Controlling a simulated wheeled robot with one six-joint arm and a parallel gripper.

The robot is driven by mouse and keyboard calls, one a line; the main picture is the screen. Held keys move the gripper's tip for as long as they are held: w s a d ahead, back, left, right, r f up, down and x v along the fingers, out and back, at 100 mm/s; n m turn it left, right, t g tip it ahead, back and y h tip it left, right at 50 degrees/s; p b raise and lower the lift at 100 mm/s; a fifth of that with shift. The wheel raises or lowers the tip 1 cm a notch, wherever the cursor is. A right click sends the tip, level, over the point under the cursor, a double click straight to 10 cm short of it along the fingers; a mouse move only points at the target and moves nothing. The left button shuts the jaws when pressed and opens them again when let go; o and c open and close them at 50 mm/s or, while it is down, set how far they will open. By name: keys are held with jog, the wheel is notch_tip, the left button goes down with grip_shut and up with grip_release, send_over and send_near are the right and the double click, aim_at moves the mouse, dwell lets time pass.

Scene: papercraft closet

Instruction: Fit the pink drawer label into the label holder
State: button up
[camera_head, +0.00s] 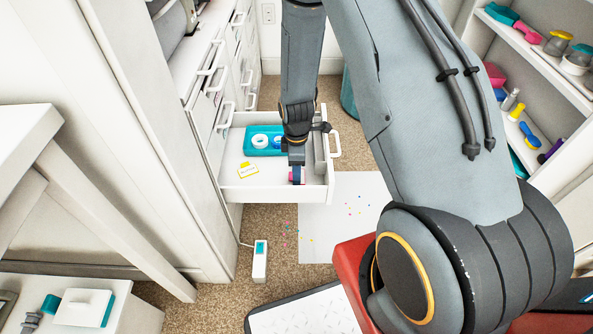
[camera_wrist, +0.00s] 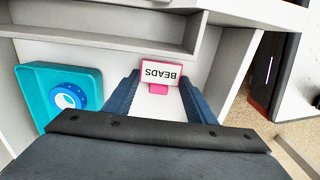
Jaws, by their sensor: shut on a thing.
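The pink drawer label (camera_wrist: 160,76) has a white face that reads BEADS, upside down in the wrist view, with a pink border and a pink tab. My gripper (camera_wrist: 158,86) is shut on the label, its blue fingers on either side of the tab. In the head view my gripper (camera_head: 297,174) points down over the right part of the open drawer (camera_head: 268,190), and only a little pink shows at its tips. I cannot make out the label holder in either view.
The drawer's handle (camera_head: 335,145) sticks out to the right. A small white device (camera_head: 260,262) stands below on the carpet. A shelf unit (camera_head: 545,60) is at the right.

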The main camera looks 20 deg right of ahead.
jog(key=shift+f, duration=0.15)
jog(key=o, duration=1)
jog(key=shift+b, duration=0.35)
jog(key=s+a+r+m+p, duration=0.15)
jog(key=a+r, duration=0.25)
jog(key=r, duration=0.4)
jog(key=s+a+r+m, duration=0.1)
jog(key=s+a+r, duration=0.2)
jog(key=r, duration=0.5)
jog(key=s+a+r+m+p, duration=0.1)
jog(key=s+a+r, duration=0.25)
jog(key=r, duration=0.45)
jog(key=s+a+r+m, duration=0.2)
jog(key=s+a+r, duration=0.1)
jog(key=s+r, duration=0.3)
jog(key=s+a+r+m, duration=0.3)
jog(key=s+r, duration=0.3)
jog(key=s, duration=0.4)
jog(key=shift+s+y, duration=0.25)
jog(key=shift+y, duration=0.05)
